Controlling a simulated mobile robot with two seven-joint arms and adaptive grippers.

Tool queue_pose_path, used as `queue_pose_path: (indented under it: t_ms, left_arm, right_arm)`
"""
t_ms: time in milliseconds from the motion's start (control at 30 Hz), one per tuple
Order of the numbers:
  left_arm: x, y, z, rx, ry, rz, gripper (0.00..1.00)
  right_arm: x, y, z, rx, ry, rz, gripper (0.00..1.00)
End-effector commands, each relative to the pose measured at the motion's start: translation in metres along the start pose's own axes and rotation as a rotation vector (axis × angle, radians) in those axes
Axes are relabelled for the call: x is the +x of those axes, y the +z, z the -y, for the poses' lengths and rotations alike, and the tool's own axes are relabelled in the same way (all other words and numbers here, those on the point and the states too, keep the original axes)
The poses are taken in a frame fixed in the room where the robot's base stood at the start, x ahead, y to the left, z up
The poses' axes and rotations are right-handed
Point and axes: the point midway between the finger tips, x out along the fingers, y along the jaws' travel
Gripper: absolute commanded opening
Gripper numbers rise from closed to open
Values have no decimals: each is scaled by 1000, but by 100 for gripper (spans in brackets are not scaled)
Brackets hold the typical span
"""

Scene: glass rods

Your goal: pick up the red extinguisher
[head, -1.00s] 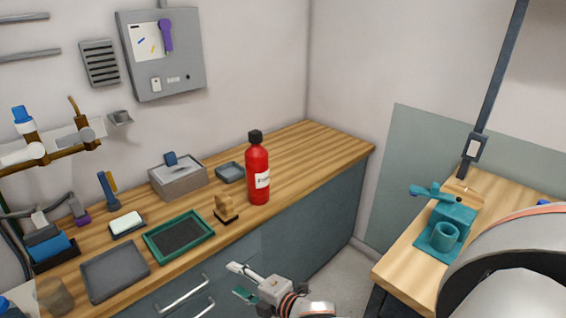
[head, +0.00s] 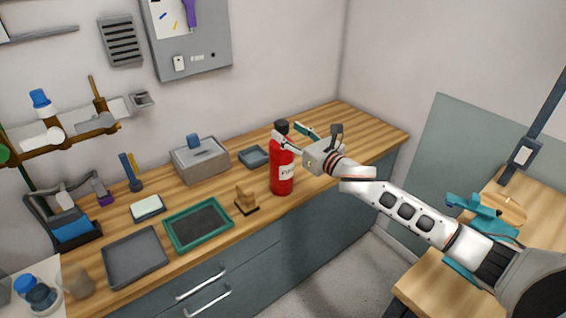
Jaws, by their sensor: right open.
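The red extinguisher (head: 282,172) stands upright on the wooden counter, near its front edge, with a black top and a white label. My right gripper (head: 299,138) is at the extinguisher's upper part, its arm coming in from the right. Its fingers are open and spread, one in front of the neck and one behind to the right. I cannot tell whether they touch it. My left gripper is not in view.
A small wooden block on a dark base (head: 246,200) stands close left of the extinguisher. A green-rimmed tray (head: 199,224), a grey tray (head: 135,258), a grey box (head: 200,160) and a small dark dish (head: 254,156) are also on the counter (head: 340,125). A teal vise-like tool (head: 480,212) is on the right bench.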

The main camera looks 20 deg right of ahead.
Motion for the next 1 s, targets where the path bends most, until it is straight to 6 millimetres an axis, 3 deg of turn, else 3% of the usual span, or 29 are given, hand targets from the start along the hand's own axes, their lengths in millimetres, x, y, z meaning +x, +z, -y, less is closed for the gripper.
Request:
queue_pose_path:
  t_ms: [300,600,633,800,1000]
  left_arm:
    - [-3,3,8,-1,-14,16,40]
    - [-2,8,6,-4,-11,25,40]
    - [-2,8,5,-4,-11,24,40]
    - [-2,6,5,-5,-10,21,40]
    - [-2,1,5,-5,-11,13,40]
  right_arm:
    - [40,1,1,3,0,0,47]
    - [45,0,1,3,0,-1,47]
    - [45,0,1,3,0,-1,45]
    - [45,0,1,3,0,-1,0]
    - [46,6,1,3,2,8,0]
